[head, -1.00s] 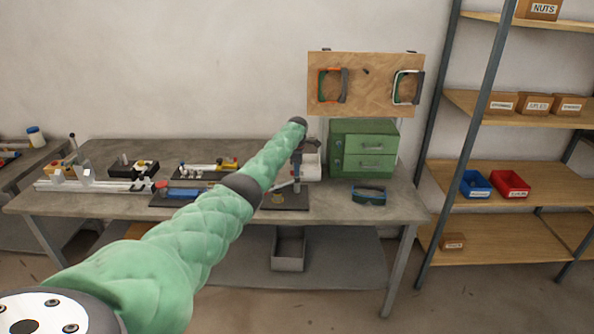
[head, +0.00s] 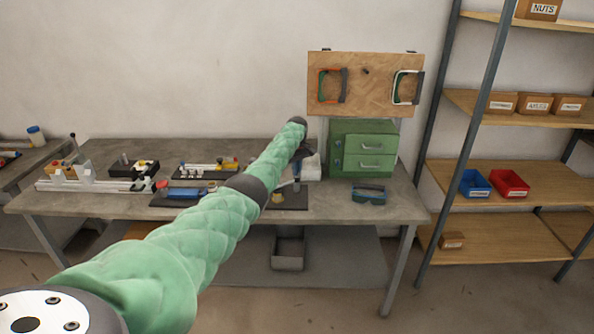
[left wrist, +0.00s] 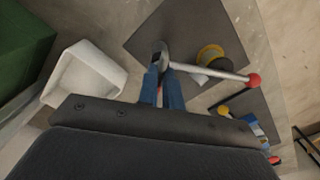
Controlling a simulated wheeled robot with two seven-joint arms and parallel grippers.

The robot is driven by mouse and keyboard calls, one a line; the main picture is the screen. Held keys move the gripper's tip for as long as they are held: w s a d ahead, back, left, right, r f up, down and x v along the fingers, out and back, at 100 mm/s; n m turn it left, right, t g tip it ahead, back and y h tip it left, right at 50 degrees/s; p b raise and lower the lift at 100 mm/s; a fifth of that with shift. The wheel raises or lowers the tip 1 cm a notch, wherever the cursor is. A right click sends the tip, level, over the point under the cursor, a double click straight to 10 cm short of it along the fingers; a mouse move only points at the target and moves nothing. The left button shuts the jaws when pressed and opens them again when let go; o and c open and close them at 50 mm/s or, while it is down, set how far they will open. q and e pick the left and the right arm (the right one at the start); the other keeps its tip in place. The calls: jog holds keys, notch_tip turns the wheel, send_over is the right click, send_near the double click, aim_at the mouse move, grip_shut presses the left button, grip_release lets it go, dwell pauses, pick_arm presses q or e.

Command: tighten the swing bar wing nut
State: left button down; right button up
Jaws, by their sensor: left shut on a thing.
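My left gripper (head: 297,178) points down over a dark plate (head: 289,203) on the bench. In the left wrist view its blue fingers (left wrist: 164,72) are shut at the near end of a pale metal swing bar (left wrist: 212,71) with a red ball knob (left wrist: 254,80). A small grey metal piece, apparently the wing nut (left wrist: 161,51), shows at the fingertips; most of it is hidden. The bar lies across the dark plate (left wrist: 187,30), past a yellow and black round part (left wrist: 210,55). My right gripper is not in view.
A white bin (left wrist: 84,75) and a green drawer cabinet (head: 363,148) stand close beside the plate. Safety goggles (head: 369,194) lie at the right of the bench. Other jigs and a long rail (head: 95,185) fill the left. The front right bench edge is clear.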

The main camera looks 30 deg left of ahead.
pick_arm(q)
jog(key=m, duration=0.3)
jog(key=shift+r+m, duration=0.1)
jog(key=shift+m, duration=0.3)
jog(key=m, duration=0.3)
jog(key=shift+a+m, duration=0.1)
jog(key=shift+m, duration=0.2)
jog(key=m, duration=0.2)
jog(key=shift+m+b, duration=0.3)
jog(key=m, duration=0.2)
jog(key=shift+w+m, duration=0.1)
jog(key=shift+m, duration=0.8)
jog(key=m, duration=0.2)
jog(key=shift+r+m+b, duration=0.1)
jog(key=shift+m+b, duration=0.2)
jog(key=shift+b, duration=0.05)
jog(key=m, duration=0.2)
jog(key=shift+m, duration=0.4)
jog(key=shift+m+b, duration=0.4)
jog(key=shift+m, duration=2)
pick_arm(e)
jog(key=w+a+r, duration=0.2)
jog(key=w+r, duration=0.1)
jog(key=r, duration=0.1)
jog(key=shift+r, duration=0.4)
